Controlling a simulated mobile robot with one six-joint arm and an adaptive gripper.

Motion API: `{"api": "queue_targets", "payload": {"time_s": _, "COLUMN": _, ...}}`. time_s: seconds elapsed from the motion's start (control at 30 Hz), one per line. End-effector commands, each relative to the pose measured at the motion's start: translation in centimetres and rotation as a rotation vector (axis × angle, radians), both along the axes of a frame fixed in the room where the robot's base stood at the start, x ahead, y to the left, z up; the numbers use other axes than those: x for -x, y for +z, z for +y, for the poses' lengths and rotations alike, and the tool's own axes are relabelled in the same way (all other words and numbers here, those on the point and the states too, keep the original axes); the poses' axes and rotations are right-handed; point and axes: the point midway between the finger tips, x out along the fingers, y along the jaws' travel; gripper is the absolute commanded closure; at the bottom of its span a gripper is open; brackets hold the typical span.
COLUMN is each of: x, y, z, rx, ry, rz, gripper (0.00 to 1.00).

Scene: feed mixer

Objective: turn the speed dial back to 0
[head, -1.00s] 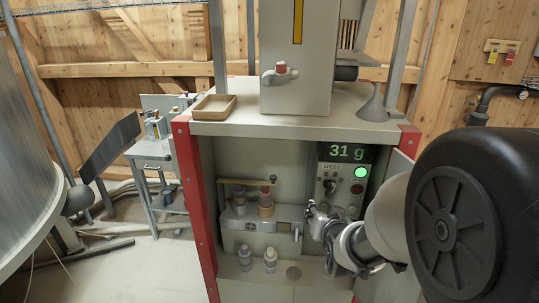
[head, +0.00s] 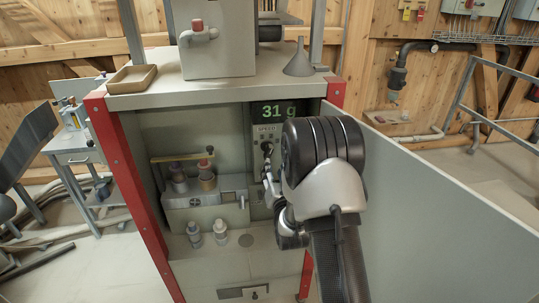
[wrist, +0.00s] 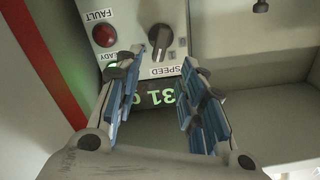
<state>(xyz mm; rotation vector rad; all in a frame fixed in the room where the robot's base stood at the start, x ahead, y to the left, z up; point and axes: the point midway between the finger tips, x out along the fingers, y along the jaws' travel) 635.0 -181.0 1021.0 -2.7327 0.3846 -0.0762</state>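The speed dial (wrist: 160,37) is a dark round knob on the grey control panel, upside down in the wrist view, with "SPEED" printed beside it. It shows small in the head view (head: 267,149). I cannot read which mark its pointer is at. The display (head: 280,112) above it reads 31 g. My gripper (wrist: 163,58) is open and empty, its two blue-padded fingers apart and pointing toward the panel, with the dial visible between and beyond the tips. In the head view my gripper (head: 269,185) is just below the dial; contact is not visible.
A red fault lamp (wrist: 104,36) is beside the dial. The cabinet's open door (head: 430,210) stands to the right of my arm. A valve unit (head: 205,205) with bottles fills the left of the cabinet. A tray (head: 132,78) and a funnel (head: 299,62) stand on top.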

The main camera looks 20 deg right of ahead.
Motion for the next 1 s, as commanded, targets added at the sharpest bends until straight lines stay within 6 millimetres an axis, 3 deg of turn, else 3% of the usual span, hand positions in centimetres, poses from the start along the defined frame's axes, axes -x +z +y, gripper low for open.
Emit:
{"api": "queue_targets", "payload": {"time_s": 0.3, "x": -6.7, "y": -0.2, "z": -1.9, "rx": 0.001, "ry": 0.0, "rz": -0.002, "gripper": 0.63}}
{"api": "queue_targets", "payload": {"time_s": 0.5, "x": -9.4, "y": -0.1, "z": -2.7, "rx": 0.0, "ry": 0.0, "rz": 0.0, "gripper": 0.63}}
{"api": "queue_targets", "payload": {"time_s": 0.93, "x": -10.4, "y": 0.0, "z": -3.0, "rx": 0.0, "ry": -0.001, "rz": 0.001, "gripper": 0.63}}
{"api": "queue_targets", "payload": {"time_s": 1.0, "x": -10.4, "y": 0.0, "z": -2.9, "rx": 0.0, "ry": -0.001, "rz": 0.001, "gripper": 0.67}}
